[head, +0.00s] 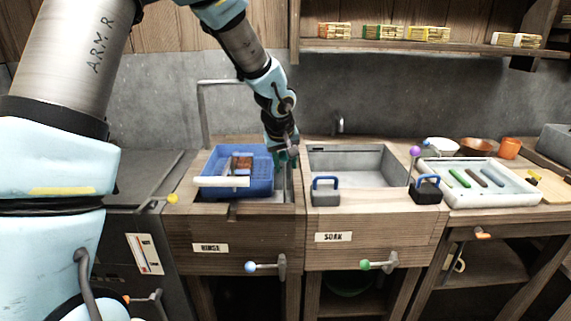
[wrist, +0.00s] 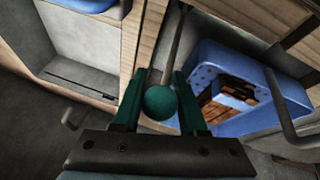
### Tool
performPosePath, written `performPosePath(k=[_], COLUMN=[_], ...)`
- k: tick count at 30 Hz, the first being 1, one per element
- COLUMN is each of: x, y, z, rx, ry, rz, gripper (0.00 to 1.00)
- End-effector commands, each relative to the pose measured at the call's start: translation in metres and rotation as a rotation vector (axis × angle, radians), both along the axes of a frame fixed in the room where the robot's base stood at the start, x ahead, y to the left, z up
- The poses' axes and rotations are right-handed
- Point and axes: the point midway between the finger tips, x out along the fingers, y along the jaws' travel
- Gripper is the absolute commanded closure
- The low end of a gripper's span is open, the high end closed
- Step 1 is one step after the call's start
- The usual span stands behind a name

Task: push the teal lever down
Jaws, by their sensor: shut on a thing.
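The teal lever's round knob (wrist: 160,101) sits between the two dark green fingers of my gripper (wrist: 159,82) in the wrist view. Its thin grey rod (wrist: 175,45) runs up and away from the knob. My gripper is shut on the knob. In the head view my gripper (head: 286,156) is over the gap between the blue basket and the sink. There the fingers and arm largely hide the lever, so its angle is hard to tell.
A blue basket (head: 262,183) with brown blocks inside stands close to the left of my gripper. The sink basin (head: 360,165) is on the right. A bent grey pipe (head: 203,115) rises behind the basket.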

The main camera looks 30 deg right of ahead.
Motion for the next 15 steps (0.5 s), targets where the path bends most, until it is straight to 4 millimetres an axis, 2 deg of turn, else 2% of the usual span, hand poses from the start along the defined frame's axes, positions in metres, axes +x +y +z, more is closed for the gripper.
performPosePath(k=[1,3,13,14,15], x=[-0.0001,-0.0002,-0.0004,-0.0004,-0.0005], y=[-0.0001,-0.0001,0.001,0.0011,0.0011], z=[-0.013,-0.0172,-0.0182,-0.0185,-0.0186], rx=[0.001,0.0,0.003,0.004,0.004], ry=[0.0,0.0,0.002,0.003,0.003], rz=[0.0,0.001,0.001,0.0,0.0], gripper=[1.0,1.0,1.0,0.56,0.52])
